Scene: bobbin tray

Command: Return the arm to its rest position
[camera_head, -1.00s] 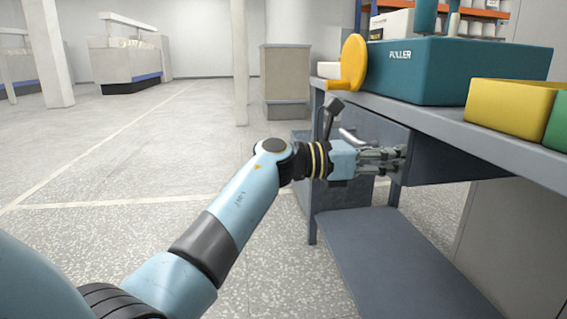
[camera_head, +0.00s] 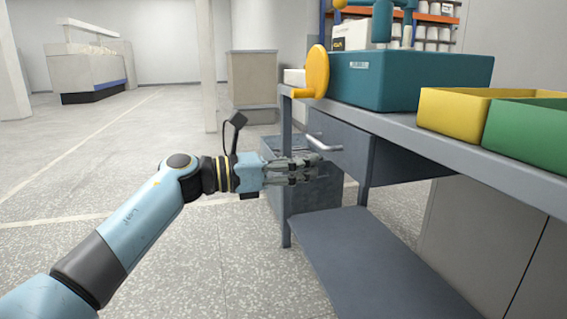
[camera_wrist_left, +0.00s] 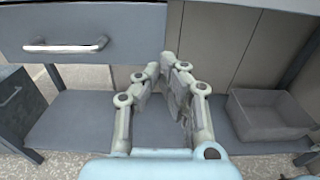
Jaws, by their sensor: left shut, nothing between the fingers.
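My left gripper (camera_head: 308,172) is at the left end of the workbench (camera_head: 458,147), just below the handle of the drawer (camera_head: 342,146). It is shut and empty. In the left wrist view my left gripper (camera_wrist_left: 168,68) has its fingers together, with the drawer front (camera_wrist_left: 120,20) and its metal handle (camera_wrist_left: 66,46) above and to the left. I see no contact with the bench. My left arm reaches in from the lower left of the head view. My right gripper is not in view.
The bench's lower shelf (camera_head: 350,262) lies below the gripper. A grey cabinet (camera_head: 318,192) stands behind it. Open floor (camera_head: 200,270) lies left.

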